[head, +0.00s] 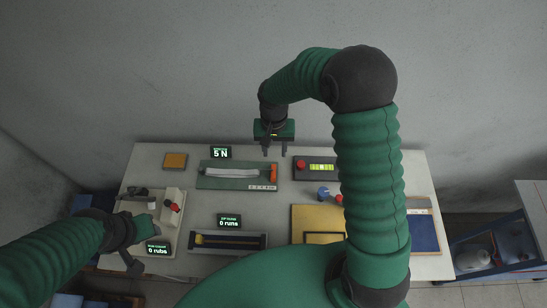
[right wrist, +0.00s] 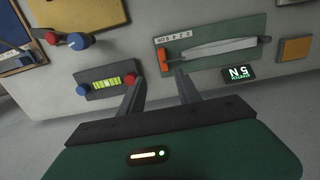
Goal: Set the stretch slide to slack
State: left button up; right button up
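The stretch slide is a green board (head: 210,182) at the back middle of the table, with a pale band (head: 232,172) across it. Its orange handle (head: 273,173) is at the board's right end, beside a small marked scale (head: 262,187). A display (head: 221,153) behind it reads 5 N. In the right wrist view the handle (right wrist: 163,56) is just beyond the fingertips. My right gripper (head: 275,151) is open and empty, above and behind the handle, apart from it.
A dark panel (head: 299,179) with a red knob (head: 300,164) and lit gauge stands right of the slide. Blue and red knobs (head: 323,192) and a yellow board (head: 302,215) are nearer. A red-handled device (head: 171,207) is at left. An orange block (head: 175,161) lies back left.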

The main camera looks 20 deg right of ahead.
aim_at(273, 177)
jog(key=f+p, duration=0.1)
jog(key=f, duration=0.4)
jog(key=s+a+f, duration=0.1)
jog(key=f, duration=0.4)
jog(key=f+p, duration=0.1)
jog(key=f, duration=0.4)
jog(key=shift+s+a+f+p, duration=0.15)
jog(key=shift+s+f+p, duration=0.15)
jog(key=shift+s, duration=0.05)
jog(key=shift+c, duration=0.3)
grip_shut()
dwell(0.6)
